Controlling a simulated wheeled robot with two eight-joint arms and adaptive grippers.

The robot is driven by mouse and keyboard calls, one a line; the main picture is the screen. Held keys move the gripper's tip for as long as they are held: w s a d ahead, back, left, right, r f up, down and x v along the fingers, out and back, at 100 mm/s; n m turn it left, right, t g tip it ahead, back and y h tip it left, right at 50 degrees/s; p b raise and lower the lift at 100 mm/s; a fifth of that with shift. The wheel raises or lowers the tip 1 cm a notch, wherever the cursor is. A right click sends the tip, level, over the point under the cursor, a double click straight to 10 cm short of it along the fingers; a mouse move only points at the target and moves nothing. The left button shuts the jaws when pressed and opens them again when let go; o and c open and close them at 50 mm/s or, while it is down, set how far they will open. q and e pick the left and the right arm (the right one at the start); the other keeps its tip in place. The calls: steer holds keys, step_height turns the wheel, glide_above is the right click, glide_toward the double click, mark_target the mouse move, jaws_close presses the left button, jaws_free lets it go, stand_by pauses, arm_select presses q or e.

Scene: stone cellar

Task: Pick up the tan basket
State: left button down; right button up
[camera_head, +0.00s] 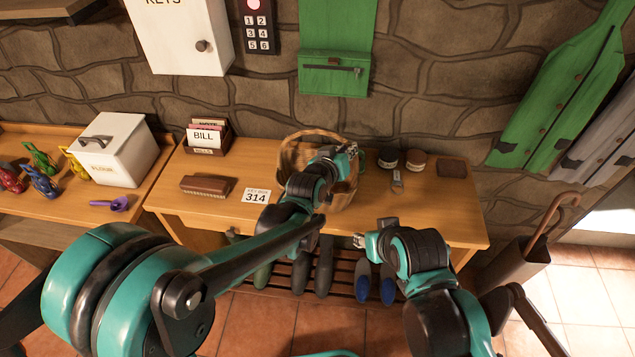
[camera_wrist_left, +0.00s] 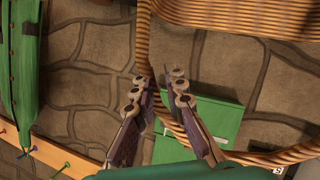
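The tan basket (camera_head: 292,157) is a round wicker one standing on the wooden table against the wall. My left gripper (camera_head: 345,153) is over it and hides much of its middle and right side. In the left wrist view the woven tan basket (camera_wrist_left: 240,18) fills the top, and a curved wicker band runs down between the fingers. The left gripper (camera_wrist_left: 160,98) is open there, with a finger on each side of the band; whether they touch it I cannot tell. My right gripper (camera_head: 360,240) is at the table's front edge, its fingers too small to judge.
On the wooden table (camera_head: 390,218) are a brush (camera_head: 207,186), a number card (camera_head: 256,196), a bill box (camera_head: 208,137), small jars (camera_head: 388,158) and a keyring (camera_head: 397,184). Shoes (camera_head: 324,265) lie on the rack below. An umbrella stand (camera_head: 515,265) is at right.

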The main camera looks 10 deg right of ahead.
arm_select(q)
steer(key=shift+r, duration=0.1)
step_height(320, 180, up, 5)
steer(key=shift+d+f+p, duration=0.1)
steer(key=shift+f+p, duration=0.1)
steer(key=shift+p, duration=0.9)
steer(key=s+d+r+p, duration=0.2)
steer(key=s+d+r, duration=0.4)
steer(key=s+d, duration=0.1)
steer(key=shift+s+d+p, duration=0.3)
steer(key=shift+s+d, duration=0.05)
steer(key=shift+d, duration=0.45)
steer(key=shift+r, duration=0.1)
